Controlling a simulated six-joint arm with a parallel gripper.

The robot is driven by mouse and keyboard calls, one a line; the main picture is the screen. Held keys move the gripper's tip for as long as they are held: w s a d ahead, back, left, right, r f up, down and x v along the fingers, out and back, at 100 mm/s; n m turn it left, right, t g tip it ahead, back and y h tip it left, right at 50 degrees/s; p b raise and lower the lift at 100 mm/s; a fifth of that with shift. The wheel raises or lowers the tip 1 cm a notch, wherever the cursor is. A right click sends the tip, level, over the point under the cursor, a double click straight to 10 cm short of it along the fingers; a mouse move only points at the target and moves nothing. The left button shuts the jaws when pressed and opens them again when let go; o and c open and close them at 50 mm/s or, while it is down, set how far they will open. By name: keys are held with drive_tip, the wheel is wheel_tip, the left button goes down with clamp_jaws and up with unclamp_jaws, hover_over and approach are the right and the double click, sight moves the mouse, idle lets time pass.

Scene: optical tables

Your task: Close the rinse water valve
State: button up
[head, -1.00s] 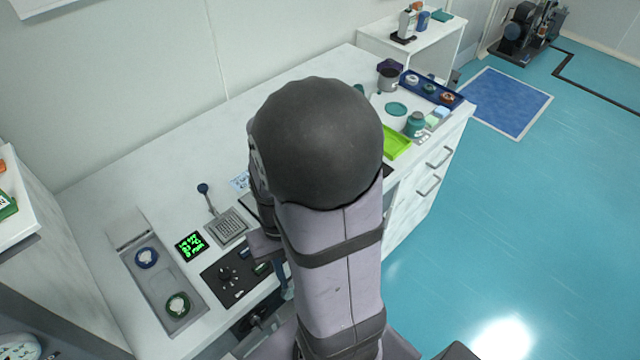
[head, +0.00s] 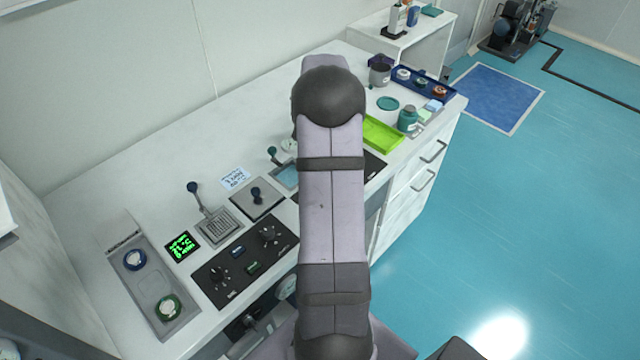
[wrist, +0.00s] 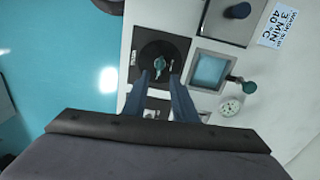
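A small teal handle (wrist: 160,63) stands on a round dark plate in the wrist view; it may be the rinse water valve, but no label on it can be read. It lies between and just beyond the tips of my gripper (wrist: 160,78). The two fingers are apart, with nothing held. Beside it is a square basin (wrist: 211,70) with a blue surface, also in the head view (head: 286,174). A teal-knobbed lever (wrist: 249,87) stands at the basin's edge. In the head view my arm hides the handle and my gripper.
A dark-knobbed lever (head: 256,195) stands on a plate beside a printed card (head: 235,178). A black panel (head: 245,264) with two knobs lies nearer. A green tray (head: 382,133) is farther along the counter. A round gauge (wrist: 230,107) is by the basin.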

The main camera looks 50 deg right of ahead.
drive_tip(key=shift+m, duration=0.3)
drive_tip(key=shift+f+p, duration=1.35)
drive_tip(key=shift+f, duration=2.3)
clamp_jaws()
